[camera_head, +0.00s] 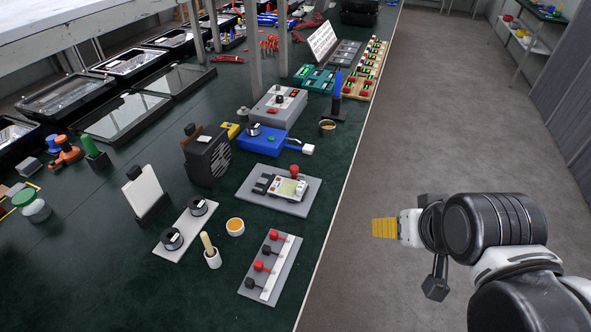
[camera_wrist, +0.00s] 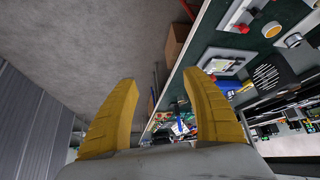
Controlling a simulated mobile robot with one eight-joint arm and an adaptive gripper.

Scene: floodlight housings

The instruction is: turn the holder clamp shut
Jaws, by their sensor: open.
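A holder on a grey base plate (camera_head: 248,202) stands near the right edge of the green bench, holding a pale board with a yellowish-green part (camera_head: 287,187). A red knob (camera_head: 294,170), apparently the clamp's handle end, stands at the back of the holder. Black blocks (camera_head: 263,184) sit on its left side. The clamp's exact angle is too small to tell. In the wrist view the red knob (camera_wrist: 213,78) shows small beside the right finger. My gripper (camera_wrist: 162,80) is open and empty, with yellow fingers; in the head view it (camera_head: 375,228) is over the floor, right of the bench and apart from the holder.
A plate with red and black levers (camera_head: 270,265) stands in front of the holder. A small orange-filled cup (camera_head: 235,227), a cup with a wooden stick (camera_head: 212,256) and a black fan-like box (camera_head: 207,156) stand to the left. The aisle floor (camera_head: 420,120) is clear.

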